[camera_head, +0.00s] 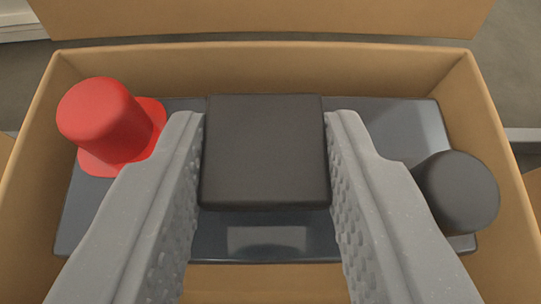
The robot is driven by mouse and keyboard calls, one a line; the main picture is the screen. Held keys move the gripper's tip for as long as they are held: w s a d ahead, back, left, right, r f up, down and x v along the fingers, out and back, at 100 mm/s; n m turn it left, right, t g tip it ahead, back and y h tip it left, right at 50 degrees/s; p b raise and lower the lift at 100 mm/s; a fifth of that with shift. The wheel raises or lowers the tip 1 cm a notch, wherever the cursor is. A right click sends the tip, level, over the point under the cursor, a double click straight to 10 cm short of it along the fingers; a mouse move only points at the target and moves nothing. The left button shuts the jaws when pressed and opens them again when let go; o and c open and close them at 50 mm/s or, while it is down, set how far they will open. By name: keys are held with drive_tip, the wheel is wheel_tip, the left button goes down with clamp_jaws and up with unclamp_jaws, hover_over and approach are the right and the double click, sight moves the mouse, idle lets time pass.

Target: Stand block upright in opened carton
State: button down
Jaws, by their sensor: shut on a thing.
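The block (390,125) has a dark grey, glossy top. A red post (105,120) stands at its left end and a dark round post (458,192) at its right end. A black square grip (264,150) rises from the middle. My gripper (265,140) is shut on this grip, one finger on each side. The block is inside the opened carton (265,65), its top facing me and looking level. It lies below the carton's rim, within the brown walls. Its underside is hidden, so I cannot tell whether it touches the carton floor.
The carton's far flap (265,15) is folded outward, and parts of side flaps show at the left and right edges. The block's ends are close to the side walls. Grey floor (515,75) shows beyond the carton.

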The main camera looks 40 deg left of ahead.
drive_tip(key=shift+f, duration=0.45)
drive_tip(key=c, duration=1)
unclamp_jaws()
drive_tip(key=shift+f, duration=0.1)
drive_tip(key=shift+r, duration=0.35)
drive_tip(key=p+v, duration=0.3)
drive_tip(key=v, duration=0.9)
drive_tip(key=shift+s+r, duration=0.15)
drive_tip(key=shift+r, duration=0.05)
